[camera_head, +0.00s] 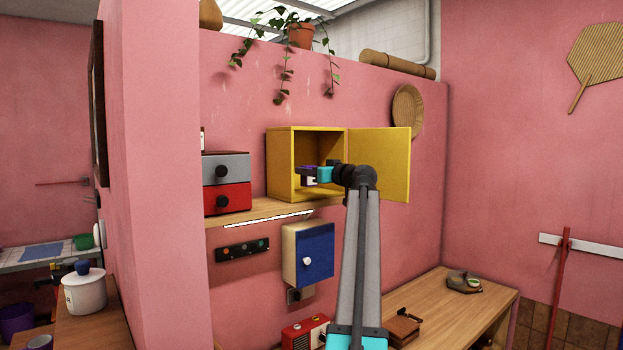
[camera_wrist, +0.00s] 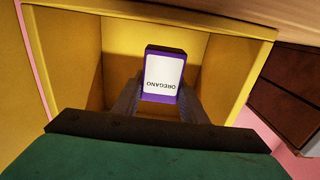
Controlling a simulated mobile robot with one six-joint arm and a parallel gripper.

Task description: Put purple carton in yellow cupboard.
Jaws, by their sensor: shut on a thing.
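The purple carton (camera_wrist: 163,75) has a white label reading OREGANO and is held between the fingers of my gripper (camera_wrist: 158,105). In the head view the carton (camera_head: 309,181) shows small and partly hidden by my gripper (camera_head: 312,173). The yellow cupboard (camera_head: 279,165) stands on a wooden wall shelf with its door (camera_head: 385,165) swung open to the right. My gripper is shut on the carton at the cupboard's open front. In the wrist view the cupboard's yellow walls (camera_wrist: 215,72) surround the carton. I cannot tell whether the carton touches the cupboard floor.
A grey and red drawer unit (camera_head: 227,184) stands left of the cupboard on the wooden shelf (camera_head: 245,213). A blue-fronted box (camera_head: 308,255) hangs below. A potted plant (camera_head: 300,35) trails from the ledge above. The cupboard interior looks empty around the carton.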

